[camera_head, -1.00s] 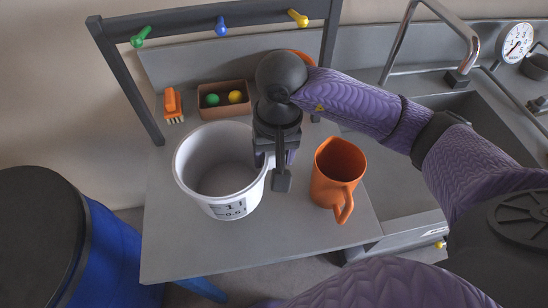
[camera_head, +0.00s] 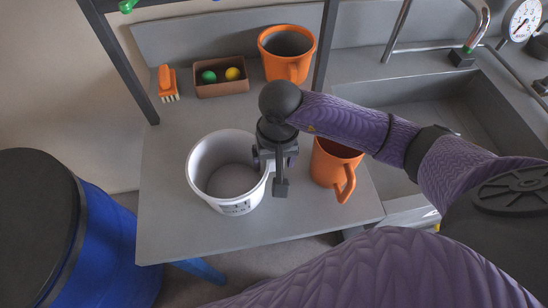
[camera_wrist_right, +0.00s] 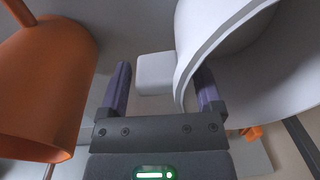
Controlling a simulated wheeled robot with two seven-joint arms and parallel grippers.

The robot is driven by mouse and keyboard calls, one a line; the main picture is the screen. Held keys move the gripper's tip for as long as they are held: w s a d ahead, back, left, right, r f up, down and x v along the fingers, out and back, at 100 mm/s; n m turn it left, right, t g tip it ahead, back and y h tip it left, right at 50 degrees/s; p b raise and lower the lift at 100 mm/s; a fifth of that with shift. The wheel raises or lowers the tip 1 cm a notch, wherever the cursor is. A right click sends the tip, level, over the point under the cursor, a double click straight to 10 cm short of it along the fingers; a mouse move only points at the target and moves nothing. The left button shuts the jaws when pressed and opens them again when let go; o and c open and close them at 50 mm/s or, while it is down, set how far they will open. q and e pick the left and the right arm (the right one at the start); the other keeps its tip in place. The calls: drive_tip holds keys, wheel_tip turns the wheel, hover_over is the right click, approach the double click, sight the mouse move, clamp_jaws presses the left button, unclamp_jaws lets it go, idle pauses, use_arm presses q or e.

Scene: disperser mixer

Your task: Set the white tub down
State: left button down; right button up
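The white tub (camera_head: 232,203), a round open bucket with dark markings on its front, stands upright, apparently on the grey table near its front edge. My right gripper (camera_head: 270,165) is at the tub's right rim. In the right wrist view, the tub wall (camera_wrist_right: 228,28) runs by the right finger, and the two fingers (camera_wrist_right: 162,88) are wide apart. The left finger is clear of the wall, with a pale block (camera_wrist_right: 155,73) showing between the fingers. The tub's underside is hidden. My left gripper is not in view.
An orange mug (camera_head: 334,165) stands close to the right of the gripper; another orange container (camera_head: 286,62) is at the back. A brown box (camera_head: 222,88) with green and yellow balls and an orange brush (camera_head: 168,84) are behind. Bare table (camera_head: 165,215) lies left. A sink (camera_head: 440,105) is right.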

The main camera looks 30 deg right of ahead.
drive_tip(key=shift+o, duration=0.6)
drive_tip(key=shift+r, duration=0.1)
wheel_tip(320, 180, up, 12)
drive_tip(key=p, duration=0.2)
drive_tip(key=shift+d+p, duration=0.3)
drive_tip(key=shift+p, duration=0.05)
drive_tip(key=shift+s, duration=0.1)
